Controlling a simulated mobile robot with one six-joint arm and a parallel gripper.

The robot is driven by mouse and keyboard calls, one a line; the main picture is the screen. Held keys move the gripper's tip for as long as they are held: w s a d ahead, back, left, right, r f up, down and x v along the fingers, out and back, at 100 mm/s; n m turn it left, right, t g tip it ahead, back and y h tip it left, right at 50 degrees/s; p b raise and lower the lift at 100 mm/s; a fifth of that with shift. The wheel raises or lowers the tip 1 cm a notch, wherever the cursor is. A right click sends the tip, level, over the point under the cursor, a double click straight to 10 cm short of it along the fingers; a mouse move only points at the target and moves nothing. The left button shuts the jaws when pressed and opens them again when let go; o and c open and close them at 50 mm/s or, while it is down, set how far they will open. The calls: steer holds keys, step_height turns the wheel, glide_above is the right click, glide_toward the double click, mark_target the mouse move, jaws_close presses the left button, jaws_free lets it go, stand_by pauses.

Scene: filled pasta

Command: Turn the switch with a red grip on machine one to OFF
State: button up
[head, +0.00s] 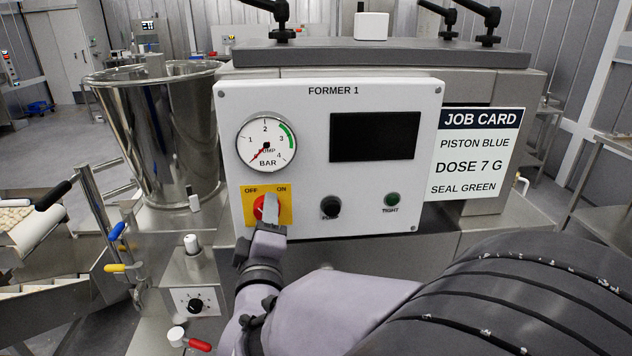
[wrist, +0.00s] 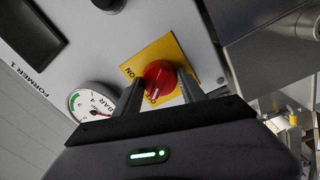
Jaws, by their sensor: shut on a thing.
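The switch with a red grip (head: 258,206) sits on a yellow plate (head: 248,216) at the lower left of the FORMER 1 panel. OFF is printed at the plate's upper left and ON at its upper right. My gripper (head: 269,208) is at the switch and hides the grip's right part in the head view. In the wrist view, the red grip (wrist: 158,73) lies between the two fingers of my gripper (wrist: 161,88), which is shut on it. A pale mark on the grip there lies towards the partly covered OFF lettering.
A pressure gauge (head: 266,142) is above the switch, its needle at the low end. A black knob (head: 330,207) and a green button (head: 392,199) are to the right. A steel hopper (head: 165,130) stands left; coloured levers (head: 117,231) stick out below it.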

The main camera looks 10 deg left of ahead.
steer(key=shift+n, duration=0.7)
steer(key=shift+n+p, duration=0.3)
steer(key=o, duration=1.4)
steer(key=shift+c, duration=0.2)
steer(key=b+v, duration=0.7)
steer(key=v, duration=1)
steer(key=shift+s+d, duration=0.2)
steer(key=shift+r, duration=0.1)
